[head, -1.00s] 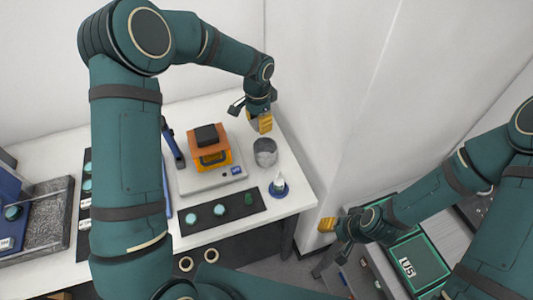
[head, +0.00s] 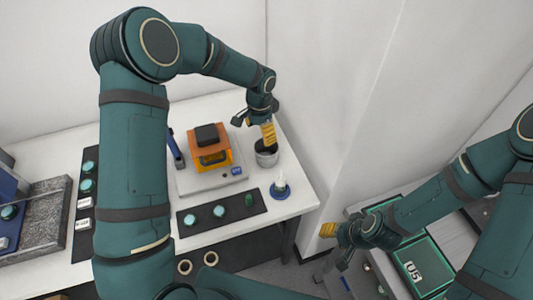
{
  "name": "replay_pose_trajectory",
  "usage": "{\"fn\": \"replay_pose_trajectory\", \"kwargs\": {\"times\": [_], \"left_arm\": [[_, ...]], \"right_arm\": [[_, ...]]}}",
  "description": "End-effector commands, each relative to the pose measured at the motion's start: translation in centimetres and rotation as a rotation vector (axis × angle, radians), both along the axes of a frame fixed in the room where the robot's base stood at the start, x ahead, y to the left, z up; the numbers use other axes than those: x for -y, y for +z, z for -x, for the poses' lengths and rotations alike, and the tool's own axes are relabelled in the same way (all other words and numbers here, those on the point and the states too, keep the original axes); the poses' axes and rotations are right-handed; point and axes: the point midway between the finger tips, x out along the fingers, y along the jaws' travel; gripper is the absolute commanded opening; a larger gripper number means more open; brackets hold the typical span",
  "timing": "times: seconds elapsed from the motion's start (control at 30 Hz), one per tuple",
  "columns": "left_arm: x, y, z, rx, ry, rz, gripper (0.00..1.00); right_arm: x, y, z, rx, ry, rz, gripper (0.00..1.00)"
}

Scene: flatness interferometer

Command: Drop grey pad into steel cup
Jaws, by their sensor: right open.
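The steel cup (head: 266,159) stands on the white table at the right, beside the orange instrument. My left gripper (head: 269,141) points down at the cup, its yellow fingers over the cup's mouth and partly covering it. I cannot tell whether the fingertips are inside the rim or just above it, or whether they are open or shut. No grey pad can be made out; the fingers may hide it. My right gripper (head: 328,230) is open, off to the right, away from the table and the cup.
An orange instrument with a black top (head: 209,148) stands on a grey base left of the cup. A small white bottle (head: 280,185) on a blue base stands in front of the cup. A dark strip (head: 230,211) holds round discs. A green-edged case (head: 421,262) lies at lower right.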

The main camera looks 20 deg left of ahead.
Motion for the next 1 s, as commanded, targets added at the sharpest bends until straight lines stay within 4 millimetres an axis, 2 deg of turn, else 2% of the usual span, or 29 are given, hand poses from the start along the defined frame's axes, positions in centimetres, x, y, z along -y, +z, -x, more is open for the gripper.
{"fn": "replay_pose_trajectory", "kwargs": {"times": [0.23,0.7,0.83,1.0], "left_arm": [[0.0,1.0,-0.1,0.002,0.000,-0.001,0.77],[0.0,9.7,-0.1,0.004,0.000,0.000,0.77],[0.0,11.2,0.0,0.002,0.001,0.001,0.77],[0.0,12.0,0.0,0.001,0.000,0.001,0.77]], "right_arm": [[0.0,0.0,0.0,0.001,0.000,0.000,0.47],[0.0,0.0,0.0,0.000,0.000,0.000,0.47],[0.0,0.0,0.0,0.000,0.000,0.000,0.47],[0.0,0.0,0.0,0.000,0.000,0.000,0.47]]}}
